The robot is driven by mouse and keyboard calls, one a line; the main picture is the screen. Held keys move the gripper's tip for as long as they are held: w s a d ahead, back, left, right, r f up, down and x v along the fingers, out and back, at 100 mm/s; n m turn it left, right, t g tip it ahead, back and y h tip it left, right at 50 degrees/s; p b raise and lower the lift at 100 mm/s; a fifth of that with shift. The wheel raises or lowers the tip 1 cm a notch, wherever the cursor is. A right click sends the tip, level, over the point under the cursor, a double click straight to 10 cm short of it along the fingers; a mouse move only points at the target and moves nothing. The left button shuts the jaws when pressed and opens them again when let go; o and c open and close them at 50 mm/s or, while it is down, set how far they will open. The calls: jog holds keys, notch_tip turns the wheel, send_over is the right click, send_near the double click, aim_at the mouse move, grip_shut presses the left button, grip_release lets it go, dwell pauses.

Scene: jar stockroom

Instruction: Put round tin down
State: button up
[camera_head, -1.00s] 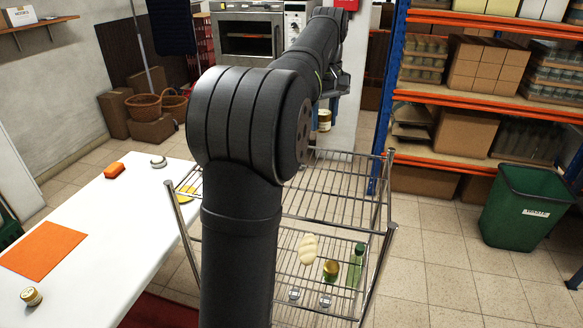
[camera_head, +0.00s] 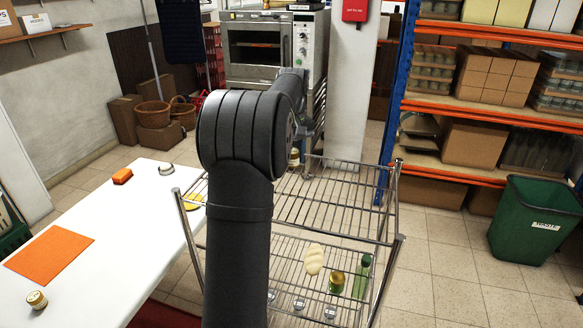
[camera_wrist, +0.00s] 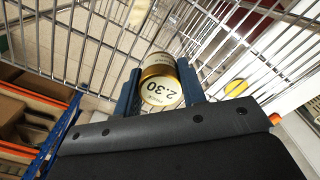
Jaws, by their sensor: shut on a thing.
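My gripper (camera_wrist: 160,76) is shut on a round tin, its blue fingers on either side of it. The tin (camera_wrist: 160,88) has a gold rim and a pale lid marked 2.30 in the wrist view. Wire bars lie close behind the tin in the wrist view. I cannot tell whether it touches the shelf. My arm hides most of the gripper in the head view.
The rack's top shelf looks bare. Its lower shelf holds a pale loaf (camera_head: 314,260), another tin (camera_head: 337,282), a green bottle (camera_head: 362,277) and small items. The white table (camera_head: 130,235) carries an orange mat (camera_head: 50,255) and a tin (camera_head: 37,300). A green bin (camera_head: 535,220) stands right.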

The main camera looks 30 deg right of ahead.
aim_at(291, 177)
jog(key=shift+w+a+f, duration=0.1)
jog(key=shift+w+f, duration=0.05)
jog(key=shift+w, duration=0.05)
jog(key=shift+f, duration=1.95)
jog(key=shift+f, duration=0.15)
jog(key=o, duration=1)
notch_tip(291, 177, up, 12)
jog(key=shift+r, duration=0.15)
